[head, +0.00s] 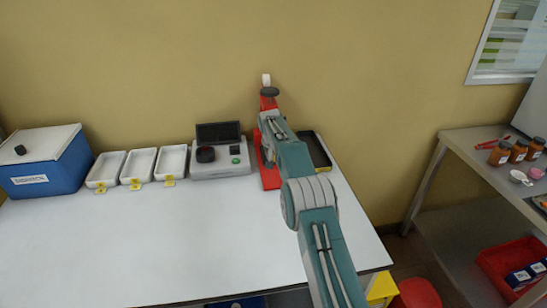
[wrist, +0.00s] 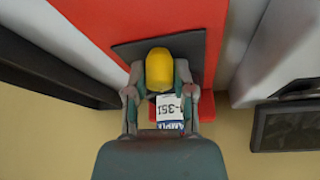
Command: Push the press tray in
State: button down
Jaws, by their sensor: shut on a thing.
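The red press (head: 268,176) stands at the right end of the white bench, partly hidden behind my arm. In the wrist view its red surface (wrist: 185,25) fills the upper middle. A flat dark grey plate (wrist: 125,53), seemingly the press tray, lies against the red. My gripper (wrist: 160,75) is shut on a rounded yellow piece over this plate. A white label (wrist: 170,108) reading "-351" shows between the fingers, below the yellow piece (wrist: 159,68). I cannot tell whether label and yellow piece belong to one thing. The gripper's fingers are hidden in the head view.
A grey device (head: 222,170) with a dark screen stands left of the press, and a dark tray (head: 318,152) lies to its right. Several white trays (head: 138,166) and a blue box (head: 48,172) sit farther left. The bench front (head: 150,240) is clear.

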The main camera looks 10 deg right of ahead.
jog(key=shift+w+a+f, duration=0.1)
jog(key=shift+c, duration=2.3)
grip_release()
jog(key=shift+w, duration=0.1)
jog(key=v, duration=1.2)
jog(key=shift+a, duration=0.1)
